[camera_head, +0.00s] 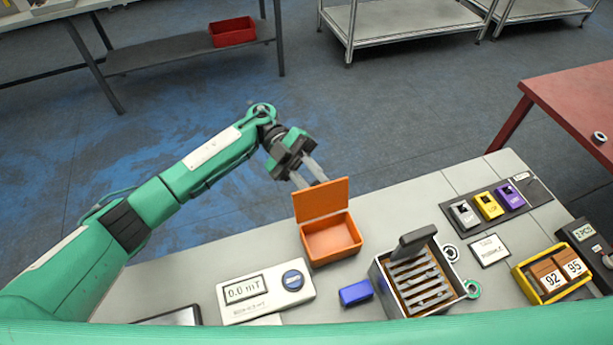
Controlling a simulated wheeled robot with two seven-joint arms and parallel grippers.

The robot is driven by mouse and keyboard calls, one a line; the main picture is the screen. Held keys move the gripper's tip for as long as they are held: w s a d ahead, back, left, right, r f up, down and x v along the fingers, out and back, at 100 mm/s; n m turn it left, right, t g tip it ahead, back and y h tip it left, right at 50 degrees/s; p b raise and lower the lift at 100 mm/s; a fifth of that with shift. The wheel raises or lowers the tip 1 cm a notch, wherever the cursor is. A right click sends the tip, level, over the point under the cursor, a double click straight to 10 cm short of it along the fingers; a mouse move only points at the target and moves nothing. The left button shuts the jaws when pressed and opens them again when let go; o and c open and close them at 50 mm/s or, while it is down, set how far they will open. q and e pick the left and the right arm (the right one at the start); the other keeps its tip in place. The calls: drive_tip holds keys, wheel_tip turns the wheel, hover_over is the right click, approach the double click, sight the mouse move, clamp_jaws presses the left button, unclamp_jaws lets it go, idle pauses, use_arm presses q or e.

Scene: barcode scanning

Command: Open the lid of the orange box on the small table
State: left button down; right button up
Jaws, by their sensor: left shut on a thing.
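The orange box (331,240) sits on the light grey small table (215,262), near its far edge. Its lid (321,200) stands raised at the back, and the inside of the box shows empty. My left gripper (311,181) reaches in from the upper left, behind the lid. Its fingers are shut on the lid at the top edge. The lid hides part of the fingertips. My right gripper is not in the view.
A meter (265,291) and a blue block (355,293) stand in front of the box. A metal rack with a dark handle (418,280) stands to the right. Farther right are a tray of coloured pieces (489,206) and a yellow box (550,275). Floor lies open behind the table.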

use_arm(q)
drive_tip(key=shift+s+f, duration=0.1)
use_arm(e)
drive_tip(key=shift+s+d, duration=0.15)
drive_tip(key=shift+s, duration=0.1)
use_arm(q)
drive_tip(key=c, duration=1.1)
unclamp_jaws()
drive_tip(key=shift+c, duration=0.2)
drive_tip(key=b+v, duration=0.5)
drive_tip(key=v, duration=0.8)
drive_tip(key=shift+w+a, duration=0.15)
drive_tip(key=shift+w, duration=0.2)
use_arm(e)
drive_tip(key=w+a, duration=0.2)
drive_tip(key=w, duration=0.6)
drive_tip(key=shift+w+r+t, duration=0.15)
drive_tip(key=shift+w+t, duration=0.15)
